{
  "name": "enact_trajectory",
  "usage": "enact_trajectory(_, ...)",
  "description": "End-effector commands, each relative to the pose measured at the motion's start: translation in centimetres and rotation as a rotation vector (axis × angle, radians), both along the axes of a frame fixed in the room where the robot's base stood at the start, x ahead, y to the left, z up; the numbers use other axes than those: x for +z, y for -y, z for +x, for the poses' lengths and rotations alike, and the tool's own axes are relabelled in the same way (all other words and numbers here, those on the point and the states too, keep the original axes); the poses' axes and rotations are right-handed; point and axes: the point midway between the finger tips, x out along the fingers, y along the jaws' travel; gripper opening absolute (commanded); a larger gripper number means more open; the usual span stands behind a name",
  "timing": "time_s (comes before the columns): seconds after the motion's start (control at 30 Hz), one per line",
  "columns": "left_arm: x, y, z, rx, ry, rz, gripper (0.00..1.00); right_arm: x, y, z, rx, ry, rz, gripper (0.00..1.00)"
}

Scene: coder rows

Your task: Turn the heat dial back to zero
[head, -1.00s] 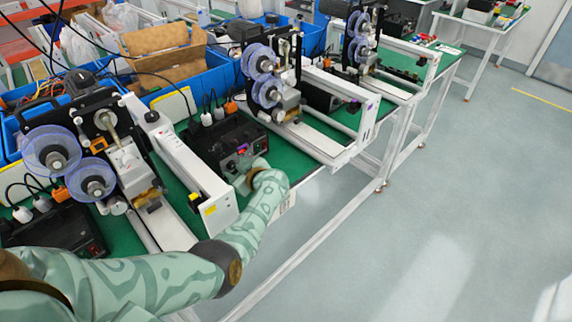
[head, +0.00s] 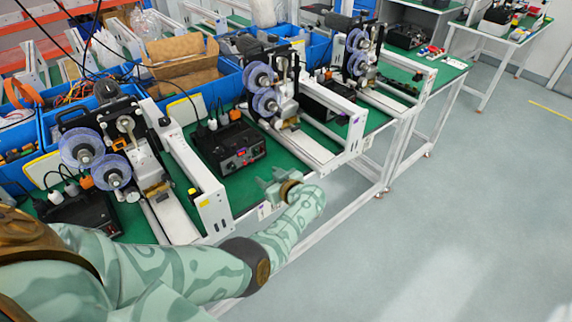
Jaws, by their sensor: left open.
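The black control box (head: 222,141) stands on the green bench top between two coder machines. Its front panel faces me, with a small lit red display (head: 241,153) and small knobs near it. The heat dial is too small for me to read its setting. My left gripper (head: 268,183) is open and empty in front of the box, near the bench's front edge, and apart from the panel. My right gripper is not in view.
A coder machine with purple reels (head: 262,88) stands right of the box. Another coder (head: 98,160) and its white rail (head: 195,175) stand to the left. Blue bins (head: 212,86) line the back. Open grey floor (head: 440,220) lies to the right.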

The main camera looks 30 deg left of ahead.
Motion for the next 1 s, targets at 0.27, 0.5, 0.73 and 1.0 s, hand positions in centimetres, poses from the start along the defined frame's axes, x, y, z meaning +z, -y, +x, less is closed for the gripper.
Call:
enact_trajectory(0.27, 1.5, 0.8, 2.9, -0.162, 0.047, 0.079, 0.48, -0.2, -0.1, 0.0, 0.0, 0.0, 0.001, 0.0)
enact_trajectory(0.5, 1.8, 1.0, 3.3, -0.187, 0.053, 0.089, 0.48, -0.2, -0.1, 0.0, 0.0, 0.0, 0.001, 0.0)
enact_trajectory(0.73, 1.8, 1.0, 3.3, -0.185, 0.053, 0.089, 0.48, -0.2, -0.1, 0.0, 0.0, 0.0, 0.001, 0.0)
enact_trajectory(1.0, 1.8, 1.4, 3.8, -0.192, 0.127, 0.047, 0.48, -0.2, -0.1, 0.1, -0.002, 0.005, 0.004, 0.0)
